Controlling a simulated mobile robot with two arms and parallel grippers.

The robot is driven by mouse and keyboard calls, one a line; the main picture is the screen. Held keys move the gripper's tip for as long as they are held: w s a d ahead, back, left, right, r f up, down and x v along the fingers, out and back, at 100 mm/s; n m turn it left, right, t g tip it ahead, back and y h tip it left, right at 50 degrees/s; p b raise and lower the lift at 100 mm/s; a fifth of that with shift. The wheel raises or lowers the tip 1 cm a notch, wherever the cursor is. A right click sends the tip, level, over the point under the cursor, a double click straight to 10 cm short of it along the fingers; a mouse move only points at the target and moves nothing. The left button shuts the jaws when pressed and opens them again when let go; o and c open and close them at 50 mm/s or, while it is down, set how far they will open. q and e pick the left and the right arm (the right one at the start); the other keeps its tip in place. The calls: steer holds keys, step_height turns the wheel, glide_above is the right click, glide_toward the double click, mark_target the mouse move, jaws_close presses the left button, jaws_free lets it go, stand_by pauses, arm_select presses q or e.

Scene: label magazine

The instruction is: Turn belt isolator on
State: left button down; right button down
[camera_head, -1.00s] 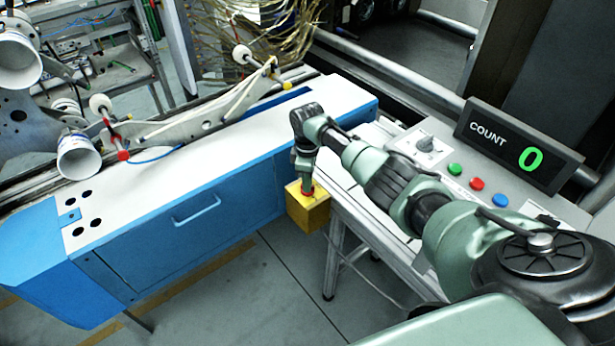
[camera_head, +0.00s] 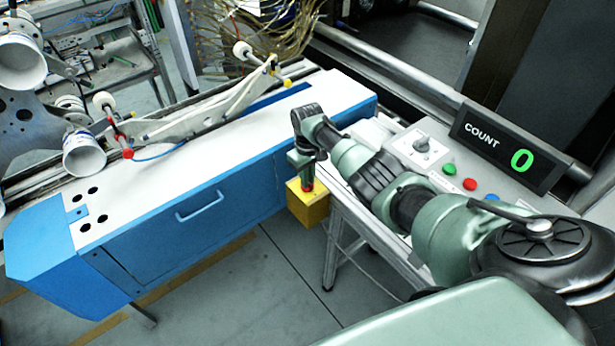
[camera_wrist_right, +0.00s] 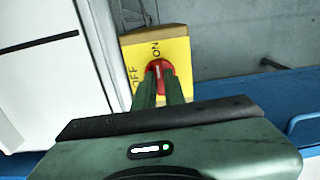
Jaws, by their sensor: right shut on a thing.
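The belt isolator is a yellow box (camera_head: 308,208) at the right end of the blue cabinet, beside the metal frame. In the right wrist view its yellow face (camera_wrist_right: 180,49) carries the words OFF and ON. A red knob (camera_wrist_right: 158,65) sits on that face, and a bit of red shows in the head view (camera_head: 307,187). My right gripper (camera_wrist_right: 161,80) reaches down from above and is shut on the red knob. The fingers hide much of the knob, so I cannot tell which word it points to. My left gripper is not in view.
A blue cabinet (camera_head: 190,245) with a white top stands left of the isolator. A grey panel (camera_head: 455,160) with a selector and green, red and blue buttons lies right. A display (camera_head: 505,147) reads COUNT 0. Open floor shows below the cabinet.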

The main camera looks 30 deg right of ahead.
steer(key=shift+f, duration=0.1)
stand_by(0.4)
steer(key=c, duration=1.5)
jaws_free()
steer(key=shift+r, duration=0.6)
step_height(320, 180, up, 7)
steer(key=shift+f, duration=0.15)
steer(key=shift+f, duration=0.1)
